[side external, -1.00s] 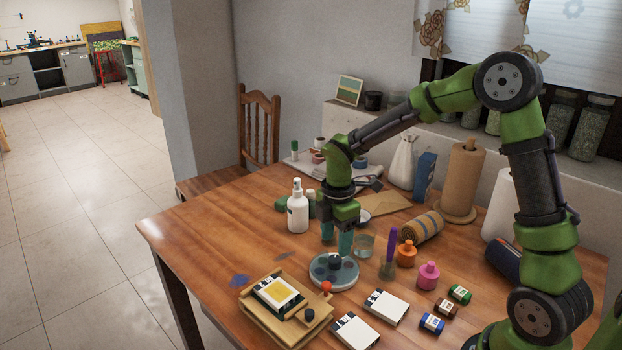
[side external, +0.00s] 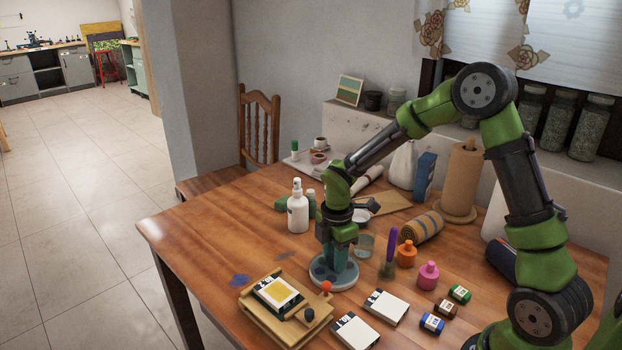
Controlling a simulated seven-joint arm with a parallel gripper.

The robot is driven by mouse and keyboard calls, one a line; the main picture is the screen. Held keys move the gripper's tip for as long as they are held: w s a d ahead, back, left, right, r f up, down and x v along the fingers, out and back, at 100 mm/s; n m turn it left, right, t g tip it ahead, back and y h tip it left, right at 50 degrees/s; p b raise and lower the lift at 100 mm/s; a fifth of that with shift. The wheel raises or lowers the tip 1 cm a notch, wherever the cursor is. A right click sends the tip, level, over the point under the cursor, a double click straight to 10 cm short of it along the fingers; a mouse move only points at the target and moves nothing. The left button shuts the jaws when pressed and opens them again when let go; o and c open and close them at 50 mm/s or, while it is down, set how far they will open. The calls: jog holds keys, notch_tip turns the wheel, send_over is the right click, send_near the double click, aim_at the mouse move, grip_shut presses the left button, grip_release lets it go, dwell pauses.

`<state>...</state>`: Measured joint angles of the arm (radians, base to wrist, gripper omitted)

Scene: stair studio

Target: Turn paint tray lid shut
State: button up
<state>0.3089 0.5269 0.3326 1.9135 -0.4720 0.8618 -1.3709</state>
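The paint tray (side external: 345,279) is a round, pale grey-blue disc on the wooden table, left of the glass jar. Its dark centre knob, seen earlier, is now hidden by my gripper. My gripper (side external: 334,268) points straight down over the middle of the tray, with its teal fingers low at the tray's top, around where the knob stands. I cannot tell whether the fingers touch the knob or are closed on it. Dark patches show on the tray's left part.
A glass jar (side external: 365,245) and a purple-handled brush (side external: 391,250) stand close on the right. A white pump bottle (side external: 298,212) stands behind left. The left table edge is fairly clear.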

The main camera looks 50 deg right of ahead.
jog(key=shift+c, duration=0.9)
jog(key=shift+m, duration=0.3)
jog(key=m, duration=1.4)
jog(key=shift+m, duration=0.3)
jog(key=m, duration=0.4)
jog(key=shift+m, duration=2.3)
